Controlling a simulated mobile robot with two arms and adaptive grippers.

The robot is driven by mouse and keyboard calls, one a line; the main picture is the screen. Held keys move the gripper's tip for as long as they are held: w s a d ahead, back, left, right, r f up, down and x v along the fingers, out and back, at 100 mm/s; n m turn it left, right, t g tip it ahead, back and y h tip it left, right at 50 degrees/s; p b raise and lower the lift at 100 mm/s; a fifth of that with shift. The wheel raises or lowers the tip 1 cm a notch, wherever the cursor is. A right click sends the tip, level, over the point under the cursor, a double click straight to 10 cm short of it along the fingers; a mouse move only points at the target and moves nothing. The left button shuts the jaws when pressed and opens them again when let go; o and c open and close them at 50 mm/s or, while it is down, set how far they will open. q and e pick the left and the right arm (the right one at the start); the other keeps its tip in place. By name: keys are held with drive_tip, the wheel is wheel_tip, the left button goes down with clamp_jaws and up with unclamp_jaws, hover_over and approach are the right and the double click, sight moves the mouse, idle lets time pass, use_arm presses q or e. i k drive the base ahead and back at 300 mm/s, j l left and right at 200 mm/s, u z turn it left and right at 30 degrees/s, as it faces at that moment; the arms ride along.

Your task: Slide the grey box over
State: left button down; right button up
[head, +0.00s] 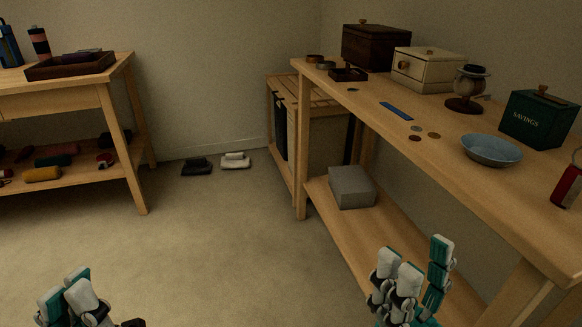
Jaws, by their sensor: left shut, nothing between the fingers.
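The grey box (352,187) is a plain block on the lower shelf of the right-hand wooden table, near the shelf's far end. My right gripper (413,262) is at the bottom right, in front of that shelf and nearer to me than the box. Its fingers stand apart with nothing seen between them. My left gripper (72,290) is at the bottom left edge over the floor, far from the box, with its fingers close together and empty. Neither gripper touches the box.
The lower shelf (375,233) is bare on the near side of the box. The table top (437,148) above holds boxes, a blue bowl (491,150) and coins. A slatted wooden hamper (284,130) stands behind. Shoes (197,166) lie by the wall; the middle floor is clear.

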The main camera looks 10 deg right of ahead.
sight(352, 188)
drive_tip(key=i+j+u, duration=0.15)
drive_tip(key=i, duration=0.3)
drive_tip(key=i+j+u, duration=0.15)
drive_tip(key=i+j, duration=0.15)
drive_tip(key=i, duration=0.2)
drive_tip(key=i+j+u, duration=0.1)
drive_tip(key=i, duration=0.35)
drive_tip(key=i+z, duration=0.15)
drive_tip(key=i, duration=0.45)
drive_tip(key=i+z, duration=0.1)
drive_tip(key=i, duration=0.45)
drive_tip(key=i+j+z, duration=0.15)
drive_tip(key=i, duration=0.45)
drive_tip(key=i+j+z, duration=0.1)
drive_tip(key=i, duration=0.5)
drive_tip(key=i+z, duration=0.15)
drive_tip(key=z, duration=0.25)
drive_tip(key=i+z, duration=0.15)
drive_tip(key=z, duration=0.25)
drive_tip(key=i+j+z, duration=0.1)
drive_tip(key=z, duration=0.3)
drive_tip(key=i+j+z, duration=0.15)
drive_tip(key=z, duration=0.25)
drive_tip(key=i+j+z, duration=0.15)
drive_tip(key=z, duration=0.3)
